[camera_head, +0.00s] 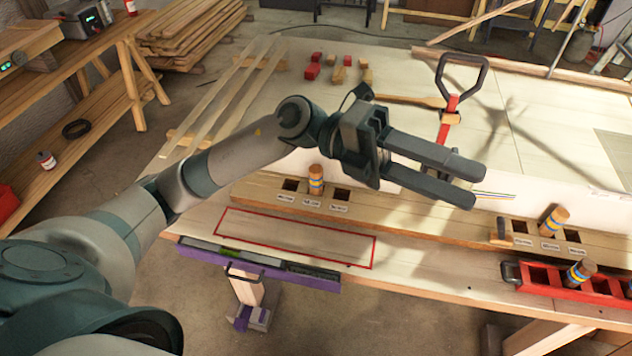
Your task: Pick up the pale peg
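My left gripper (474,184) reaches in from the left above the workbench, its two dark fingers apart and pointing right. Nothing shows between them. One peg (316,180) stands upright in the left wooden block (262,192), below and left of the gripper. Another peg (553,221) leans in the right wooden block (500,231). A third peg (580,272) leans in the red tray (540,290) at the lower right. My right gripper is not in view.
A red-outlined rectangle (290,238) on the bench front is empty. Behind the gripper are a red clamp with a dark handle (462,65), a wooden mallet (410,99), and small red and wooden blocks (338,74). Long laths lie at the left.

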